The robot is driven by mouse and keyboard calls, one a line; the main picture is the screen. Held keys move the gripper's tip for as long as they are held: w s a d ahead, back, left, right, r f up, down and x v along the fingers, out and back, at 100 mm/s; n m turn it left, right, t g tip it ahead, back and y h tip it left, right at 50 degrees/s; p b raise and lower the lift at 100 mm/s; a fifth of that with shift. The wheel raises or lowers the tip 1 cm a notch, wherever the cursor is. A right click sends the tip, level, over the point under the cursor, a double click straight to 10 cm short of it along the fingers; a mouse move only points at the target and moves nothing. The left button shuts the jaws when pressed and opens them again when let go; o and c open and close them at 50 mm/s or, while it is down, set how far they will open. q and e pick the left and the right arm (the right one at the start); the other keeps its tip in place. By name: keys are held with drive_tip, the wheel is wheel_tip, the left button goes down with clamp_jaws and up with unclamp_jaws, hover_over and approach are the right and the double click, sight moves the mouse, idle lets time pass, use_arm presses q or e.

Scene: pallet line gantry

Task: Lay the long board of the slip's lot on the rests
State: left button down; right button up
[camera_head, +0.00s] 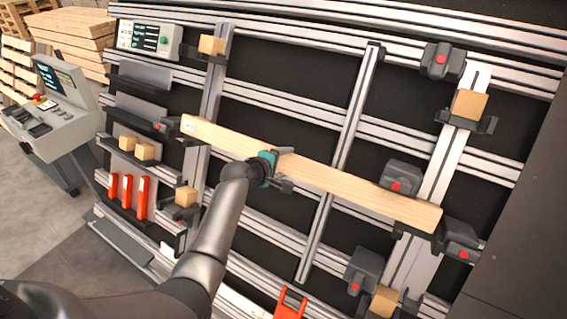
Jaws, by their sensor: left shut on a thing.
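The long board (355,186) is pale wood and lies slanted across the metal frame, its right end lower in the picture. My left gripper (281,168) is shut on it left of its middle. The board's left end is beside a dark bracket (168,124) with a red button. Its right end is beside another such dark unit (457,239). I cannot tell whether the board touches these or hangs just in front of them. No slip can be made out for certain; the small text on the grey panel (140,37) is unreadable. My right gripper is not in view.
Small wooden blocks sit on brackets at the upper left (211,45), upper right (469,104) and bottom right (383,300). Dark clamp-like units (401,177) stand along the right upright. Red pieces (127,190) are in the left rack. A console (57,110) stands at far left.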

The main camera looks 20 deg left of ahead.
use_arm(q)
drive_tip(key=shift+f, duration=0.15)
idle(0.8)
drive_tip(key=shift+c, duration=0.9)
unclamp_jaws()
drive_tip(key=shift+s, duration=0.1)
drive_tip(key=shift+o, duration=0.8)
drive_tip(key=shift+s+f, duration=0.1)
drive_tip(key=shift+f, duration=0.1)
drive_tip(key=p+v, duration=0.3)
drive_tip(key=v, duration=1.2)
drive_tip(key=shift+r, duration=0.15)
